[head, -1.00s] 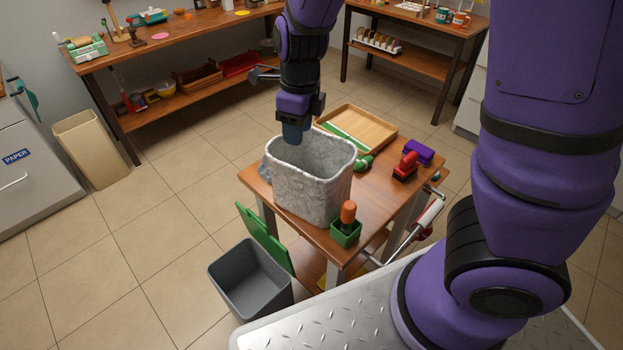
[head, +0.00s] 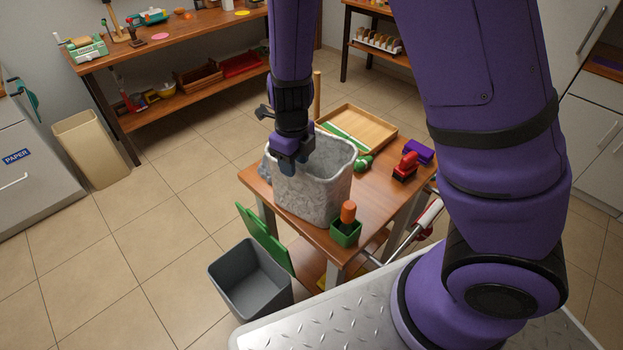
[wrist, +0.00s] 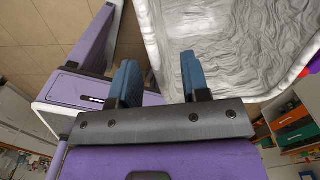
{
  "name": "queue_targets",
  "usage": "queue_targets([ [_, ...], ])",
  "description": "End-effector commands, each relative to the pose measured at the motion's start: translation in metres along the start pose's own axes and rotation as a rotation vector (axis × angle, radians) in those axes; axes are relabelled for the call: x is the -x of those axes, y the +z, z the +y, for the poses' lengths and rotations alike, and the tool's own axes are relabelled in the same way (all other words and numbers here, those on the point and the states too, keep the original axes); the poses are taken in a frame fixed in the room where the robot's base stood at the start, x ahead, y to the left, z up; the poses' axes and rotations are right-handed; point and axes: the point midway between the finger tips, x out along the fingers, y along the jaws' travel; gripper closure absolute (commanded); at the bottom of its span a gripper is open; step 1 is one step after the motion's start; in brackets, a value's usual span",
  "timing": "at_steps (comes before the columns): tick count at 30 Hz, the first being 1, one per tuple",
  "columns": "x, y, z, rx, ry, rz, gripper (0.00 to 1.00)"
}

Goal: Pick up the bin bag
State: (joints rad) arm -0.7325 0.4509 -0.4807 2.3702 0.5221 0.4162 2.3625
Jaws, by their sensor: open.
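The bin bag (head: 325,190) is a grey-white, crumpled, open-topped bag shape standing upright on the small wooden table. Its wrinkled inside (wrist: 225,45) and pale rim show in the wrist view. My gripper (head: 289,170) points down at the left part of the bag's mouth. In the wrist view its two blue fingers (wrist: 160,80) are apart, with the left rim of the bag running between them. I cannot tell whether either finger touches the bag. My gripper hides part of the rim in the head view.
On the small table (head: 382,200) are a wooden tray (head: 365,128), a green pot with an orange-topped item (head: 346,228), a red item (head: 405,166) and a purple item (head: 419,151). A grey bin with a green lid (head: 250,280) stands on the floor at the table's left.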

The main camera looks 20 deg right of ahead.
Motion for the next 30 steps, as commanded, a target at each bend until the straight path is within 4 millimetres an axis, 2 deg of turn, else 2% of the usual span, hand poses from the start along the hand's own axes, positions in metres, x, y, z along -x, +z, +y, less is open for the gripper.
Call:
queue_targets([
  [3, -0.015, -0.002, -0.002, -0.002, 0.001, 0.004, 0.57],
  [9, -0.034, -0.001, -0.002, -0.001, 0.000, 0.001, 0.57],
  [19, -0.039, -0.001, -0.002, 0.001, 0.000, -0.001, 0.57],
  [20, -0.039, -0.001, -0.002, 0.001, 0.000, -0.001, 0.60],
  [25, -0.039, -0.001, -0.002, 0.001, 0.000, -0.001, 0.99],
  [30, -0.039, -0.001, -0.002, 0.001, 0.000, -0.001, 1.00],
])
